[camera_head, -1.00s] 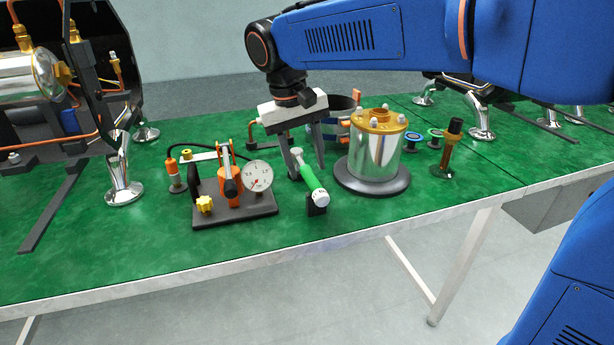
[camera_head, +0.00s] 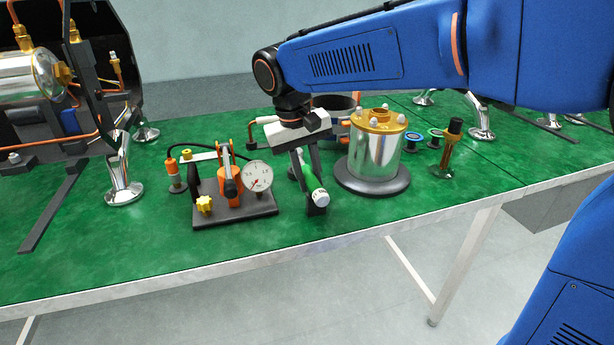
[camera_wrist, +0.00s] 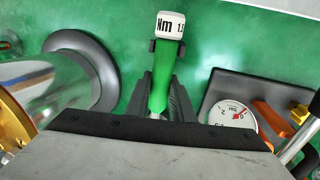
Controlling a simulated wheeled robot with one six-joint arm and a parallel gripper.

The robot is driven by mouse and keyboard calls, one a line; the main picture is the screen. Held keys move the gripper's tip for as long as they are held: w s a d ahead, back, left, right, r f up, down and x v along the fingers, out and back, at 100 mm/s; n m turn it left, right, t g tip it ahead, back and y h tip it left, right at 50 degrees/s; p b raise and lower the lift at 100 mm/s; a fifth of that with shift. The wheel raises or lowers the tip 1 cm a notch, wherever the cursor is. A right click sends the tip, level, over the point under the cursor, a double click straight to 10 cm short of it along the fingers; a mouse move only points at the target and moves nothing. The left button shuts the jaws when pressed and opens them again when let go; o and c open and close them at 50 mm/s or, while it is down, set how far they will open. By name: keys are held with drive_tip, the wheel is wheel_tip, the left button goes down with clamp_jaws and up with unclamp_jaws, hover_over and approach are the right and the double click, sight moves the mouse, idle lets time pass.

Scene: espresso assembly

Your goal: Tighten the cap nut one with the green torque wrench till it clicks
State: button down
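The green torque wrench (camera_head: 309,184) rests slanted at its dark holder (camera_head: 317,208), its white end towards the table's front edge. In the wrist view, its green handle (camera_wrist: 161,80) and white "Nm" end (camera_wrist: 170,27) point up the picture. My gripper (camera_head: 308,178) is down over the wrench, with one finger on each side of the handle. The fingers lie close against it and look shut on it. Silver cap nuts (camera_head: 402,119) sit on the gold flange (camera_head: 378,121) of the silver boiler to the right. I cannot tell which is cap nut one.
A dark plate with a pressure gauge (camera_head: 258,176) and orange lever stands close left of my gripper. The silver boiler (camera_head: 372,155) stands close right on its dark base. The front strip of green table is clear.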

drive_tip(key=shift+r, duration=0.15)
drive_tip(key=shift+r, duration=3.9)
drive_tip(key=c, duration=2.4)
unclamp_jaws()
drive_tip(key=shift+c, duration=0.2)
clamp_jaws()
